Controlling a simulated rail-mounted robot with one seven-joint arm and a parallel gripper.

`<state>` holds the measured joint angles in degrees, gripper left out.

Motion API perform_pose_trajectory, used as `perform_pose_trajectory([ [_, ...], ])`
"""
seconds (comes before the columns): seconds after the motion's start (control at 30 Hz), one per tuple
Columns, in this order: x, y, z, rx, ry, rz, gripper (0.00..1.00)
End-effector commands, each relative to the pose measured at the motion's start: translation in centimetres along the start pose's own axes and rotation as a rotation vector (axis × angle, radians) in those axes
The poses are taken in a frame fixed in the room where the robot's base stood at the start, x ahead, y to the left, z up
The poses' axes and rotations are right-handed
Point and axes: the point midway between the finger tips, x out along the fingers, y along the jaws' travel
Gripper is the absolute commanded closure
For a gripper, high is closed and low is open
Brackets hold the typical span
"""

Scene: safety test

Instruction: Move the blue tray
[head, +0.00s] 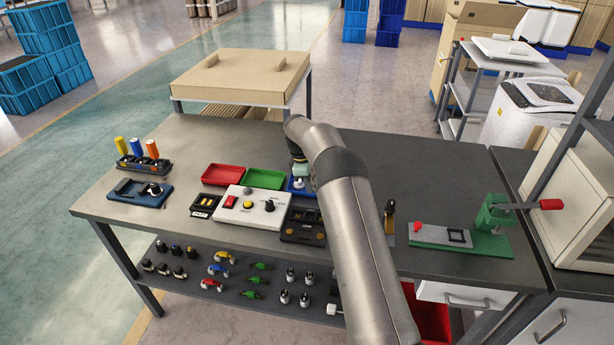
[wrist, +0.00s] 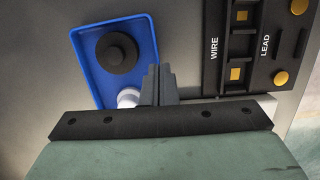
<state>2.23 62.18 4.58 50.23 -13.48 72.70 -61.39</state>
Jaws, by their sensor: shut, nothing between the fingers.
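The blue tray (wrist: 82,62) lies on the dark tabletop in the wrist view. A round black knob-like part (wrist: 117,52) and a whitish rounded part (wrist: 128,97) sit in it. My gripper (wrist: 158,82) is shut and empty, with its fingertips showing at the tray's right edge near the lower corner. I cannot tell whether they touch the tray. In the head view the blue tray (head: 291,187) is mostly hidden behind my arm, right of the green tray (head: 265,178) and the red tray (head: 223,174).
A black WIRE/LEAD fixture (wrist: 236,45) stands close right of the tray. A white button box (head: 256,217) is in front of the trays. A green lever press (head: 492,215) stands at the right. The tabletop behind my arm (head: 420,160) is clear.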

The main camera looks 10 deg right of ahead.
Motion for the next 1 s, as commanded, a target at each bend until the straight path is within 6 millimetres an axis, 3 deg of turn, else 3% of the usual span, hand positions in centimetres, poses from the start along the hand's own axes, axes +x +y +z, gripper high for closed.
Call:
perform_pose_trajectory([
  [0.17, -1.2, 0.2, 0.0, 0.001, 0.002, 0.007, 1.00],
  [0.27, -3.0, 0.2, -0.1, 0.001, 0.003, 0.009, 1.00],
  [0.6, -11.5, 0.1, -0.2, 0.000, 0.004, 0.009, 1.00],
  [0.8, -15.4, 0.0, -0.2, -0.001, 0.003, 0.006, 1.00],
  [1.0, -17.1, -0.1, -0.1, 0.003, 0.003, 0.005, 1.00],
])
